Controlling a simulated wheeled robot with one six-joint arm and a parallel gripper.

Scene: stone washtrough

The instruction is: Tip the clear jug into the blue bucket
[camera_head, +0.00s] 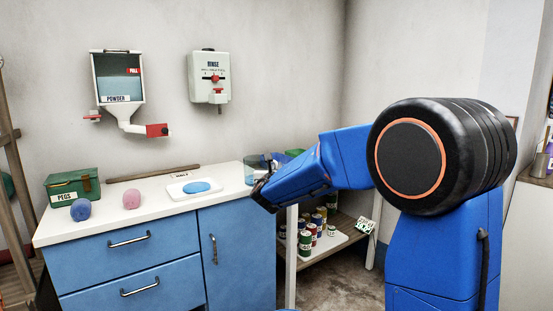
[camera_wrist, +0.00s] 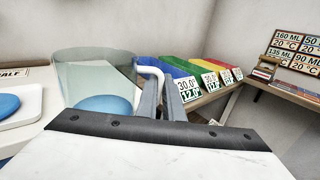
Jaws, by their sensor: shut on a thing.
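The clear jug (camera_wrist: 85,72) is upright or nearly so in the wrist view, with its white handle (camera_wrist: 148,70) at its right side. My gripper (camera_wrist: 161,100) is shut on the jug at this handle. Something rounded and blue shows low in or through the jug; I cannot tell which. In the head view the clear jug (camera_head: 249,171) is at the right end of the white counter, partly hidden by my gripper (camera_head: 261,186). I cannot tell whether it touches the counter. I cannot make out the blue bucket for certain; a sliver of blue shows at the bottom edge.
The white counter (camera_head: 130,215) holds a green pegs box (camera_head: 72,186), two balls, a stick and a white board (camera_head: 180,191) with a blue disc. Powder (camera_head: 119,80) and rinse (camera_head: 209,76) dispensers hang on the wall. Right of the counter is a shelf with cans (camera_head: 305,240).

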